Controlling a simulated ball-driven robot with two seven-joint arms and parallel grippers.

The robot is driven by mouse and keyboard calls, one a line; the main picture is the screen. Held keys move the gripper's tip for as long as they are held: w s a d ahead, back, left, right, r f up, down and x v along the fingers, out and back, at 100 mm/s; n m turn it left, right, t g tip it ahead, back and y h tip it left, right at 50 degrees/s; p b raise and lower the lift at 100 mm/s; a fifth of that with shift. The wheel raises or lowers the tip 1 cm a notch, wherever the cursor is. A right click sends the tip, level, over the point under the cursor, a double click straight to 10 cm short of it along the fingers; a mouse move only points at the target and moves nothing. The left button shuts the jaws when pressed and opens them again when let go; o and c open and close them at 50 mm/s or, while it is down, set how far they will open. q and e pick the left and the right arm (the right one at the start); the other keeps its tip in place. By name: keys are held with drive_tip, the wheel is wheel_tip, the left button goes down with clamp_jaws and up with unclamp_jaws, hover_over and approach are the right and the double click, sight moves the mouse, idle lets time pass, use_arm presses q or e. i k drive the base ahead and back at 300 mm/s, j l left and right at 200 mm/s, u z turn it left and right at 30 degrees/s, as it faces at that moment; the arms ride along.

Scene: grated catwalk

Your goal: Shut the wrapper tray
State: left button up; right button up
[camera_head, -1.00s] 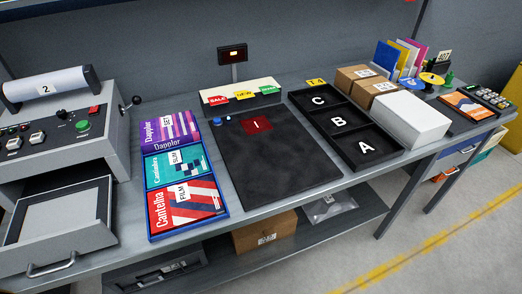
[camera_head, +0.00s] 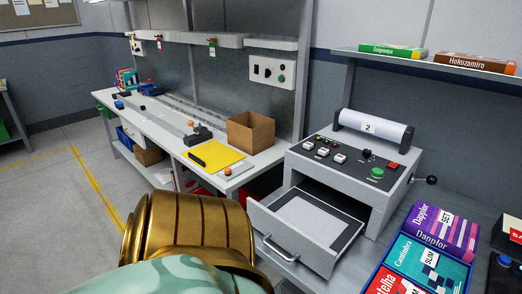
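The wrapper machine (camera_head: 357,165) is a grey box with a film roll marked 2, knobs and buttons on top, and a lever at its right side. Its tray (camera_head: 303,221) is pulled out at the front like a drawer, with a pale pad inside. The tray's curved metal handle (camera_head: 281,249) faces me. A gold and green part of my own arm is at the bottom, left of the tray and apart from its handle in the picture. Neither gripper's fingers can be seen.
Boxed goods (camera_head: 433,245) lie right of the machine. At left, another bench holds an open cardboard box (camera_head: 250,133) and a yellow sheet (camera_head: 213,154). A shelf (camera_head: 430,62) with two boxes hangs above. The floor at left is clear.

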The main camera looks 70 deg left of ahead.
sight(315, 233)
drive_tip(key=u, duration=2.1)
